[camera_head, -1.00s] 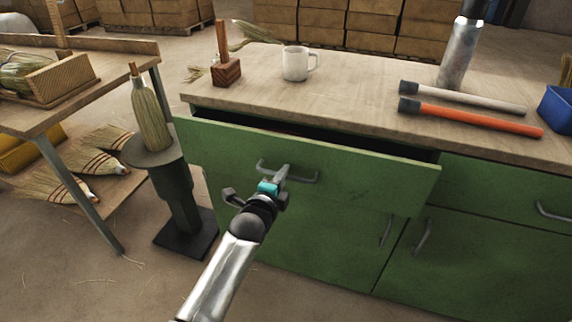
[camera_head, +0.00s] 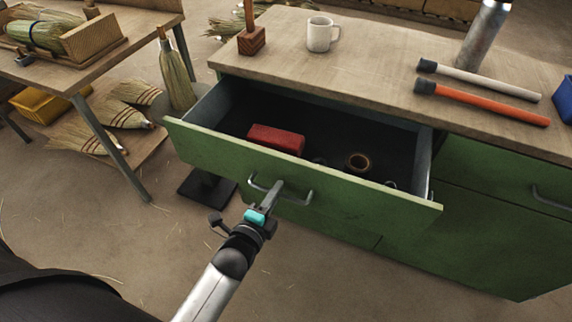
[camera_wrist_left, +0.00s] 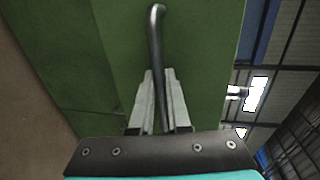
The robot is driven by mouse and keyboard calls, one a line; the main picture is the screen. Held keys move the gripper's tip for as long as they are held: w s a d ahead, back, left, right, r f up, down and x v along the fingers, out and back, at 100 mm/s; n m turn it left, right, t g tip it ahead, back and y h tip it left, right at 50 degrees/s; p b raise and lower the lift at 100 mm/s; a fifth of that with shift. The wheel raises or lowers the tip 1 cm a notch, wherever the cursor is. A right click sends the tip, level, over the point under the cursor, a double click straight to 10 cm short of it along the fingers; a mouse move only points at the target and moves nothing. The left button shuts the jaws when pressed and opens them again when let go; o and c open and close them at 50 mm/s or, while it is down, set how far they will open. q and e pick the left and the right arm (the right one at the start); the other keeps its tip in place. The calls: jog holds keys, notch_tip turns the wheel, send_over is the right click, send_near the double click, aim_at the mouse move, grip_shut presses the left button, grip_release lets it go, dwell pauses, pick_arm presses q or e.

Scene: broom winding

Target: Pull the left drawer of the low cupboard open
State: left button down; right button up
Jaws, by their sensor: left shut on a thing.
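The left drawer (camera_head: 300,178) of the green low cupboard (camera_head: 470,232) stands well out from the body, its inside in view. In it lie a red block-like thing (camera_head: 276,139), a brownish ring-shaped roll (camera_head: 358,162) and small items too dim to tell. In the left wrist view the handle (camera_wrist_left: 156,45) runs between the two fingers (camera_wrist_left: 160,105). My right gripper is not in view.
On the cupboard top are a white mug (camera_head: 321,35), a wooden block with a peg (camera_head: 251,40), a pale rod (camera_head: 480,78) and an orange rod (camera_head: 485,102). A broom (camera_head: 176,75) on a dark stand is left of the drawer. Floor in front is clear.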

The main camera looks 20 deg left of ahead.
pick_arm(q)
jog(key=shift+f+p+v, duration=0.25)
jog(key=shift+p+v, duration=0.05)
jog(key=shift+v, duration=0.9)
jog(key=shift+f+p+v, duration=0.25)
jog(key=shift+v, duration=1)
jog(key=shift+s, duration=0.1)
jog(key=c, duration=0.9)
grip_release()
jog(key=p+v, duration=0.2)
jog(key=v, duration=1.3)
jog(key=shift+s, duration=0.1)
